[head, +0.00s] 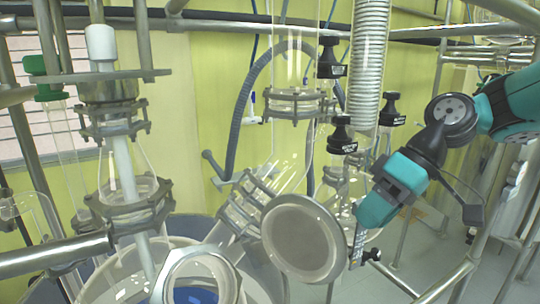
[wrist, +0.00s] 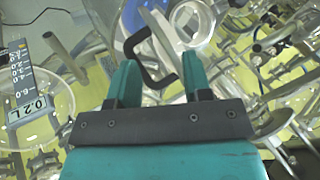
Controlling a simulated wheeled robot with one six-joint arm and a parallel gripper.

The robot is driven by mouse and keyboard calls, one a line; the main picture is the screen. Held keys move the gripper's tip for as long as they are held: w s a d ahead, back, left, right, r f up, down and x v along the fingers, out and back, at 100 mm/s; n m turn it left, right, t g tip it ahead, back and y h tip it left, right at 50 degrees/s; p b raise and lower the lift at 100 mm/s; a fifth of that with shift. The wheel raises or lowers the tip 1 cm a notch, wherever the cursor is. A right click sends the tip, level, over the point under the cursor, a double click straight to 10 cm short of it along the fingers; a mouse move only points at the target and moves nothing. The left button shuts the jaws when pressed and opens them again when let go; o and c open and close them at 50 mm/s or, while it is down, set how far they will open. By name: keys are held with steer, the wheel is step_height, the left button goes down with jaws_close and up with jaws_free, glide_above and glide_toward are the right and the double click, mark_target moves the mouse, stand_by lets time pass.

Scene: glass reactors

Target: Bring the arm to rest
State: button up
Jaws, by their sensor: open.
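My teal gripper (wrist: 160,72) shows in the wrist view with its two fingers apart. A bent black handle (wrist: 131,46) shows between and beyond the fingertips; I cannot tell whether it touches them. In the head view my gripper (head: 374,212) is at the right, tilted down and to the left, beside the glass reactor parts. Its fingertips are not clear there. My arm comes in from the upper right edge.
A large round flange (head: 303,238) stands close to the left of my gripper. Black valve knobs (head: 341,135) and a ribbed hose (head: 369,50) are above it. Metal rails (head: 455,278) run at the lower right. A scale marked 0.2L (wrist: 33,95) shows at the wrist view's left.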

steer(key=s+d+f+m+t+h, duration=0.2)
steer(key=s+d+f+m+h, duration=0.15)
steer(key=d+f, duration=0.2)
steer(key=s+d+f+m+t+h, duration=0.2)
steer(key=d+f+m+h, duration=0.25)
steer(key=d, duration=0.25)
steer(key=s+a+f+n+g+y+b, duration=0.2)
steer(key=s+a+f+n+y+b, duration=0.3)
steer(key=s+a+f+b, duration=0.6)
steer(key=a+f+n+b, duration=0.1)
steer(key=a+b, duration=0.2)
steer(key=b, duration=0.5)
steer(key=shift+n+g, duration=0.3)
steer(key=shift+g, duration=0.1)
